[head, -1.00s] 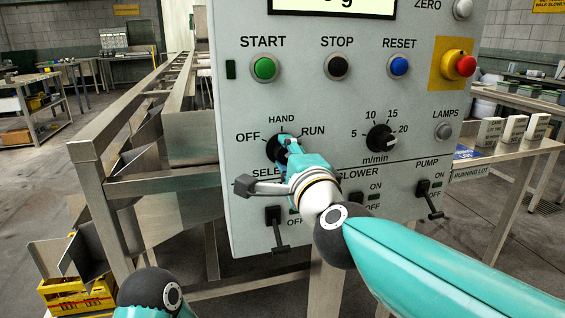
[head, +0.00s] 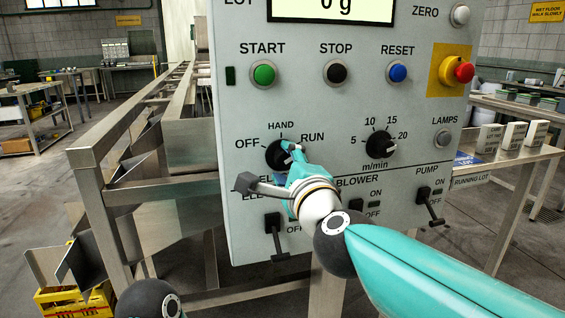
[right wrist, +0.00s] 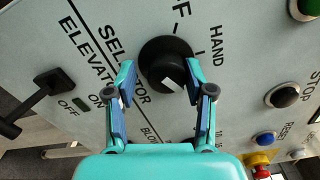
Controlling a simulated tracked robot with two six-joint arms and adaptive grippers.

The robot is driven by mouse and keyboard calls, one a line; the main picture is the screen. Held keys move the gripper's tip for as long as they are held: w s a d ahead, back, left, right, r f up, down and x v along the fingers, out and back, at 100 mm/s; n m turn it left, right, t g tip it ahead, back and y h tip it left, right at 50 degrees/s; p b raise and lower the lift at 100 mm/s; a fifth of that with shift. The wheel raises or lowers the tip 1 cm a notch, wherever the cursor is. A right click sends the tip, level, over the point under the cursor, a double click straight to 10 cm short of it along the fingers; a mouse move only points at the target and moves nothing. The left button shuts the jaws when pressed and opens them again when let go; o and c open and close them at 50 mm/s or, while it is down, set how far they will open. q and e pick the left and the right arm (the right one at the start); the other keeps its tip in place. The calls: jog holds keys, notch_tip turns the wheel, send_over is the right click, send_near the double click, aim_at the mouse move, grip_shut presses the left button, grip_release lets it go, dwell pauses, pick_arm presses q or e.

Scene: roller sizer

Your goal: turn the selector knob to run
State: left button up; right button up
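The selector knob (head: 277,154) is a round black knob on the grey control panel, under the HAND label and between OFF and RUN. In the right wrist view the knob (right wrist: 163,58) has a raised grip with a white mark, which lies toward the bottom of that picture. My right gripper (head: 290,147) is at the knob. In the right wrist view its fingers (right wrist: 160,78) are apart, one on each side of the knob's lower part. I cannot tell if they touch it. My left gripper is out of view; only a dark joint of that arm shows.
Close by are the START button (head: 264,74), the speed dial (head: 380,144) and the elevator lever (head: 275,238) below the knob. The emergency stop (head: 464,72) is at the upper right. A metal frame (head: 95,150) stands left of the panel.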

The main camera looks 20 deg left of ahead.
jog(key=shift+o, duration=0.2)
jog(key=shift+r, duration=0.2)
jog(key=shift+s+d, duration=0.1)
jog(key=shift+s+d, duration=0.2)
jog(key=shift+s, duration=0.05)
jog(key=v, duration=1.1)
jog(key=shift+f, duration=0.15)
